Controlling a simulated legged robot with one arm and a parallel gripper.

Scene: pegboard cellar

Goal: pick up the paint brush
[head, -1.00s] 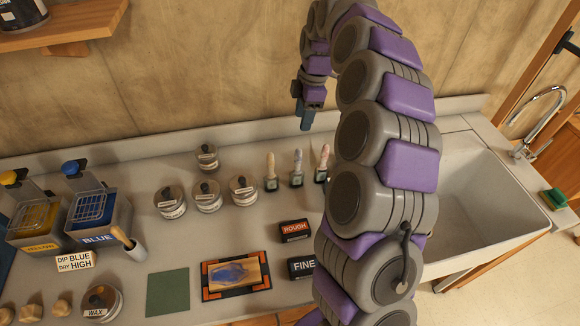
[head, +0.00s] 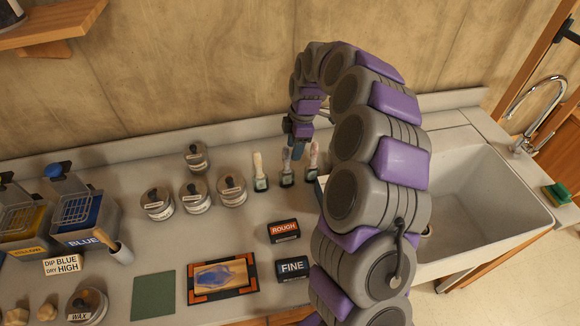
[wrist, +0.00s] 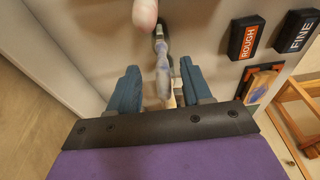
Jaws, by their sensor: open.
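Three upright brush-like tools with paint-smeared handles stand in small dark holders near the back of the counter. They are a cream one (head: 259,165), a bluish-grey one (head: 286,162) and a pinkish one (head: 313,158); I cannot tell which the task means. My gripper (head: 299,150) points down among them, close to the bluish-grey and pinkish ones. In the wrist view, my open gripper (wrist: 160,88) has the bluish-grey handle (wrist: 162,72) lying in line between its blue fingers, with no clear contact. The pinkish handle (wrist: 145,14) shows at the top edge.
Several round tins (head: 195,193) stand left of the tools. A sink (head: 480,190) is at right.

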